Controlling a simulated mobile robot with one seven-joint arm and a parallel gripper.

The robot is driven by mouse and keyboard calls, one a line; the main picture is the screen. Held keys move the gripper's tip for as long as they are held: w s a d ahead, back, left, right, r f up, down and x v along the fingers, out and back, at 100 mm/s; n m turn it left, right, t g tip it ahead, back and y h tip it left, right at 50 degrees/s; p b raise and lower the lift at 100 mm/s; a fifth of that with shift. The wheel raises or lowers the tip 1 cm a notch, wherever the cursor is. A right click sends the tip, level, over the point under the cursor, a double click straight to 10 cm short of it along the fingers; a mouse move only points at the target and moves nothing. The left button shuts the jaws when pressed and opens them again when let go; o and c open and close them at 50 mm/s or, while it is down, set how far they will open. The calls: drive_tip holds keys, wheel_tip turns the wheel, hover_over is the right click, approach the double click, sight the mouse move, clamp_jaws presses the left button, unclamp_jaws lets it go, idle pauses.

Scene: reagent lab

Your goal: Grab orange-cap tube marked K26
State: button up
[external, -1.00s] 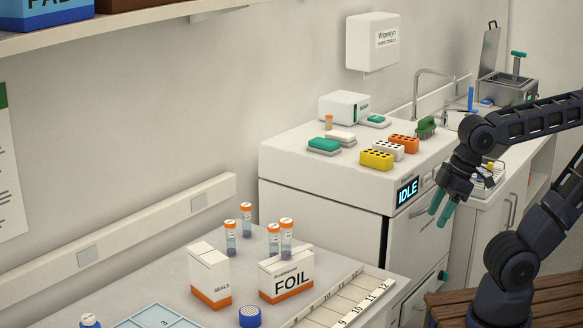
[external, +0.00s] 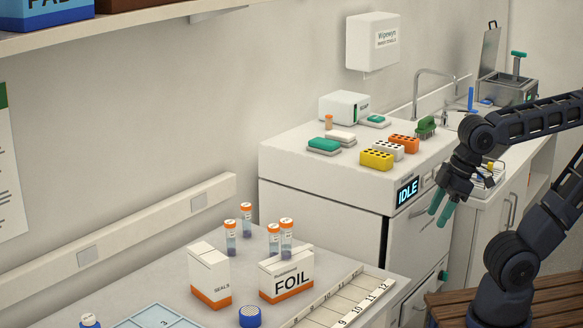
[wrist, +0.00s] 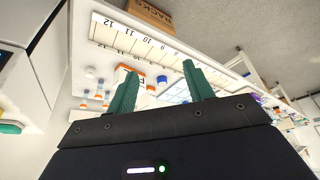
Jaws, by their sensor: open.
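Several orange-cap tubes stand on the near bench in the external view: one at the back (external: 246,218), one at the left (external: 231,238), one in the middle (external: 273,240) and one at the right (external: 287,238). The last two are partly behind the FOIL box. Their markings are too small to read, so I cannot tell which is K26. My gripper (external: 441,209) is open and empty, with green fingers pointing down, in front of the IDLE unit and well right of the tubes. The wrist view shows my open gripper (wrist: 160,88) with small orange-cap tubes beyond it at the left.
The FOIL box (external: 286,280) and SEALS box (external: 209,275) stand in front of the tubes. A blue cap (external: 250,316) and a numbered strip (external: 345,300) lie nearby. Yellow (external: 377,160), white and orange racks sit on the white unit. A wooden bench (external: 540,300) is lower right.

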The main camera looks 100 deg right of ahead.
drive_tip(key=shift+o, duration=0.3)
drive_tip(key=shift+w, duration=0.1)
drive_tip(key=w+d+r+m, duration=0.1)
drive_tip(key=w+d+r, duration=0.15)
drive_tip(key=w, duration=0.45)
drive_tip(key=w+d+r, duration=0.1)
drive_tip(key=w+d, duration=0.3)
drive_tip(key=w, duration=0.3)
drive_tip(key=m+h, duration=0.2)
drive_tip(key=m, duration=0.3)
hover_over(246, 218)
drive_tip(key=s+a, duration=0.2)
drive_tip(key=s, duration=0.2)
wheel_tip(246, 218, down, 19)
drive_tip(key=shift+g, duration=0.4)
drive_tip(key=shift+d+r+x, duration=0.1)
drive_tip(key=shift+d+x, duration=0.2)
drive_tip(key=shift+x, duration=1.6)
drive_tip(key=shift+d+r+x, duration=0.1)
drive_tip(key=shift+d+x, duration=0.15)
drive_tip(key=shift+x, duration=1.65)
drive_tip(key=shift+d+x, duration=0.3)
drive_tip(key=shift+x, duration=1.6)
drive_tip(key=shift+w, duration=0.1)
drive_tip(key=shift+c, duration=0.2)
